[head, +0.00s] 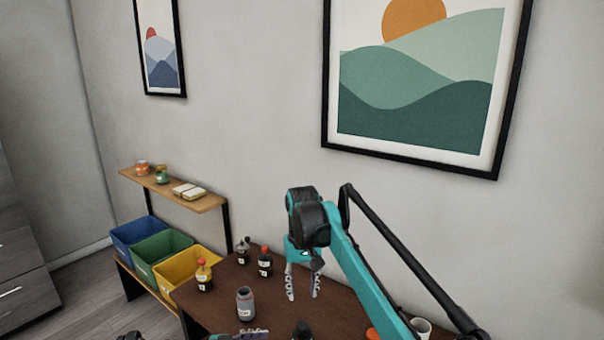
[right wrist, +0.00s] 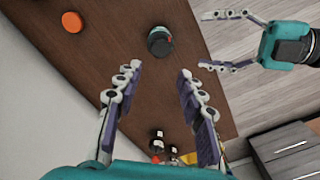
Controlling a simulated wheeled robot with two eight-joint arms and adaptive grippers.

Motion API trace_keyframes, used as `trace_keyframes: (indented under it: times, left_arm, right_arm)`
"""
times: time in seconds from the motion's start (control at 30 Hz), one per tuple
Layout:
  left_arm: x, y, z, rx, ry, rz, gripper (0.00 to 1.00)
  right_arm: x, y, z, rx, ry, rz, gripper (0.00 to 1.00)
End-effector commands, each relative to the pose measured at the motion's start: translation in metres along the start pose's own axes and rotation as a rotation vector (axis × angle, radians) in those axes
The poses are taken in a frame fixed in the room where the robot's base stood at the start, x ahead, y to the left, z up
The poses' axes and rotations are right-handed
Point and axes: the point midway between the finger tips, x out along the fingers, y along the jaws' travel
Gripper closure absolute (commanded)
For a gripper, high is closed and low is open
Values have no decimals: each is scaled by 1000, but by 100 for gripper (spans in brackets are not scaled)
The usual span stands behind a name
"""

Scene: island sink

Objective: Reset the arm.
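My right arm, teal and black, reaches in from the lower right of the head view. Its gripper (head: 302,295) points down above the brown table with its fingers apart and nothing between them. In the right wrist view the same gripper (right wrist: 160,73) is open and empty, with a dark bottle (right wrist: 159,41) on the table beyond its fingertips. My left gripper (right wrist: 205,40) shows at the upper right of that view, its fingers apart and empty. In the head view only a sliver of it shows at the bottom edge.
The brown table (head: 215,311) holds a grey jar (head: 245,304), a yellow bottle (head: 204,276), two dark bottles (head: 265,262) and a white cup (head: 421,328). An orange lid (right wrist: 72,22) lies on it. Blue, green and yellow bins (head: 188,268) stand left, below a wall shelf (head: 160,184).

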Motion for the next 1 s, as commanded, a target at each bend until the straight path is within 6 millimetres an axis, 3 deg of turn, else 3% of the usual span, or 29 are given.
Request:
trace_keyframes:
  times: [0.17,0.27,0.4,0.57,0.8,1.0]
  left_arm:
    - [-10,9,-8,-55,-55,-15,28]
    - [-20,22,-16,-139,-140,-48,28]
    - [-42,48,-24,-280,-279,-136,28]
    - [-74,81,-26,-417,-407,-274,28]
    - [-132,126,-15,-570,-514,-532,28]
    - [-174,152,0,-641,-523,-733,28]
  right_arm:
    - [-9,12,14,13,32,-2,61]
    - [-18,28,36,32,83,-4,61]
    - [-26,53,80,62,176,-4,61]
    - [-20,77,138,97,283,2,61]
    - [19,102,227,147,442,24,61]
    - [66,112,286,182,555,48,61]
